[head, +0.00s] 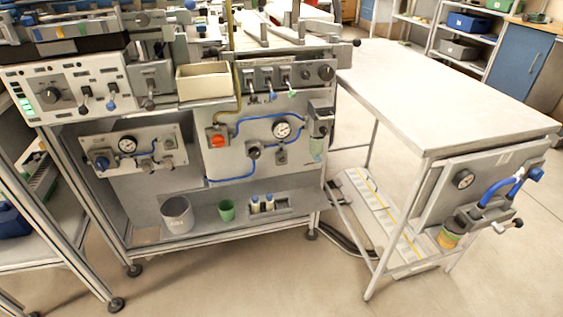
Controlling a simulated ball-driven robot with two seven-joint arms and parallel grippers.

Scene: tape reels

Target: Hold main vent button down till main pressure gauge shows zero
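Three round gauges show in the head view. One gauge (127,144) is on the left panel under the machine. A second gauge (281,129) is on the middle panel beside blue tubing. A third gauge (463,179) is on the panel at the end of the right table. Their needles are too small to read, and I cannot tell which is the main one. A red knob (217,142) sits on an orange body on the middle panel. A dark round fitting (253,152) lies below the tubing. No vent button can be told for sure. Neither gripper is in view.
A control box (70,87) with levers is at the upper left. A cream bin (203,81) stands on the machine. A grey bucket (177,214) and a green cup (226,210) stand on the lower shelf. The right table (440,95) is bare. Front floor is clear.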

